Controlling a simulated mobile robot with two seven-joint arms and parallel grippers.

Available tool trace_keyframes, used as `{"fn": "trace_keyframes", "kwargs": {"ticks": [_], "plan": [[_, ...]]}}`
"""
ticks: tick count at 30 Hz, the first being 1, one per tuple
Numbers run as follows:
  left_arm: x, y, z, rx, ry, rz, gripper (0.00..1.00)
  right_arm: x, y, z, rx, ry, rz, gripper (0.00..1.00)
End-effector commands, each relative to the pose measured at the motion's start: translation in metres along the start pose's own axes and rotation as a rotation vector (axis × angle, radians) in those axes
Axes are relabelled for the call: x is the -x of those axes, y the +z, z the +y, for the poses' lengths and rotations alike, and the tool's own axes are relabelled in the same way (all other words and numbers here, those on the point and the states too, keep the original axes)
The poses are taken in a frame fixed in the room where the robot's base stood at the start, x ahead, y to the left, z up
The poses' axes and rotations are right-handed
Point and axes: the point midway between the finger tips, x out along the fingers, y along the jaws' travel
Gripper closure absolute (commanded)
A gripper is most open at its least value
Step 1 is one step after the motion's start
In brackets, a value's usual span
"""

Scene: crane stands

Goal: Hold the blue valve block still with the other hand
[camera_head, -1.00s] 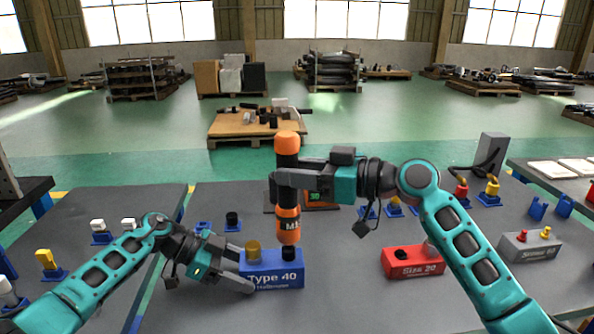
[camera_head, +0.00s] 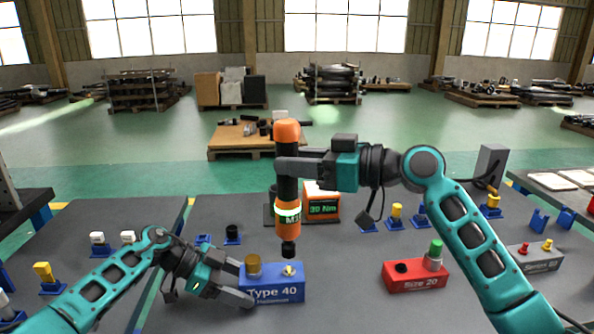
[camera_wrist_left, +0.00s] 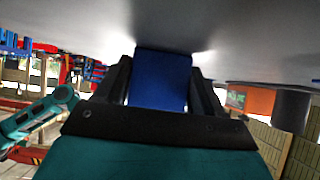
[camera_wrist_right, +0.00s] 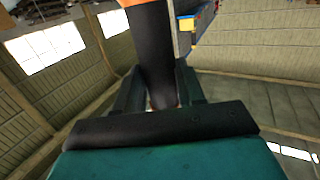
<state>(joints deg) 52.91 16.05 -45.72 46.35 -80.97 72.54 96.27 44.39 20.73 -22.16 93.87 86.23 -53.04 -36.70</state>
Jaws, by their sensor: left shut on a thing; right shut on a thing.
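My right gripper (camera_head: 289,166) is shut on the orange and black power tool (camera_head: 287,132), whose dark body fills the jaws in the right wrist view (camera_wrist_right: 153,50). The tool is upright, its black socket (camera_head: 288,249) just above the yellow fitting, with a small gap.
A red block (camera_head: 415,275) marked Size 20 stands to the right, with a grey block (camera_head: 535,257) beyond it. An orange box with a green display (camera_head: 322,207) stands behind the tool. Bare table lies between the blue and red blocks.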

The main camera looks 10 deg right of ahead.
Motion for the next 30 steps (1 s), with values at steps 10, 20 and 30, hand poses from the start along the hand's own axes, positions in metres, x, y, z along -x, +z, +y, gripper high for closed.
{"fn": "trace_keyframes", "kwargs": {"ticks": [10,20,30], "plan": [[0.0004,-0.0010,-0.0005,0.000,-0.002,0.001,0.73,0.0014,-0.0126,-0.0002,0.003,0.001,0.009,1.00],[0.0003,-0.0007,-0.0003,0.000,-0.001,0.001,0.10,0.0013,-0.0124,-0.0002,0.003,0.001,0.009,1.00],[0.0011,-0.0003,-0.0002,0.000,-0.001,0.000,0.02,0.0013,-0.0122,-0.0002,0.003,0.001,0.009,1.00]]}}
